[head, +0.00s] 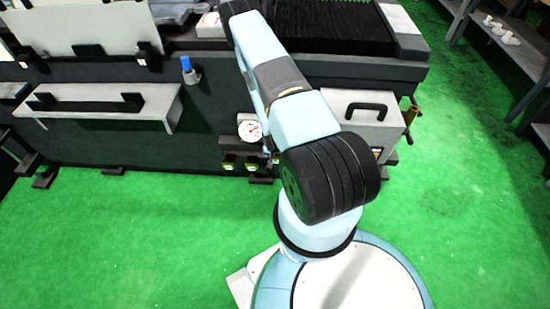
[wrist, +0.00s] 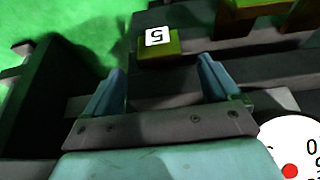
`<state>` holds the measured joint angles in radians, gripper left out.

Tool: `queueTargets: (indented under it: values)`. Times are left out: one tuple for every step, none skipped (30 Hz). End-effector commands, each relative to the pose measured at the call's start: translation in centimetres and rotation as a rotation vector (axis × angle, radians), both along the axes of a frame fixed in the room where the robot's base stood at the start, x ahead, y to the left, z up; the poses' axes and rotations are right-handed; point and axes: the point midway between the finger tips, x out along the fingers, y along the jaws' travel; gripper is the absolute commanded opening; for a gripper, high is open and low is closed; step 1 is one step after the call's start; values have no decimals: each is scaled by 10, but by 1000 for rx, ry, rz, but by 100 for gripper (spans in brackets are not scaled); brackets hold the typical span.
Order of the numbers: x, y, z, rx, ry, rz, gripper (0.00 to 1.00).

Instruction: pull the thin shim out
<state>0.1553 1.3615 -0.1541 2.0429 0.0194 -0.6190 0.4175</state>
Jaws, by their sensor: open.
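No shim can be told apart for certain. In the wrist view a yellow-green block (wrist: 175,47) with a white tag (wrist: 157,36), seemingly marked 5, lies beyond my gripper (wrist: 162,82). My two blue fingers are spread apart with nothing seen between them. Another yellow-green piece (wrist: 248,14) is cut off at the top right. In the head view small yellow-green blocks (head: 228,162) sit low on the machine front, below a dial gauge (head: 250,130). My gripper is hidden behind my arm there.
The white dial gauge face (wrist: 290,148) is close at lower right in the wrist view. The dark grinder base (head: 110,140) carries a grey shelf (head: 110,100) at left. A grey box with a handle (head: 362,118) stands right of my arm. The green floor (head: 130,235) is clear in front.

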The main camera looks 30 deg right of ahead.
Motion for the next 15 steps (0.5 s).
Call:
queueTargets:
  values:
    - [2,-2,-9,0,0,1,89]
    - [4,-3,-13,0,0,1,89]
    - [6,-4,-19,0,0,1,89]
    - [8,-6,-24,-1,-1,1,89]
    - [9,-7,-29,0,0,1,89]
    - [11,-8,-34,0,0,1,89]
    - [13,-9,-38,0,-1,1,89]
    - [14,-10,-42,0,0,1,89]
    - [15,-11,-47,0,1,1,89]
    - [17,-12,-50,0,0,1,89]
    - [18,-12,-53,0,0,1,89]
    - [19,-13,-56,0,0,1,89]
    - [20,-14,-59,0,0,1,89]
    - [21,-14,-61,0,0,1,89]
    - [21,-15,-62,0,0,0,89]
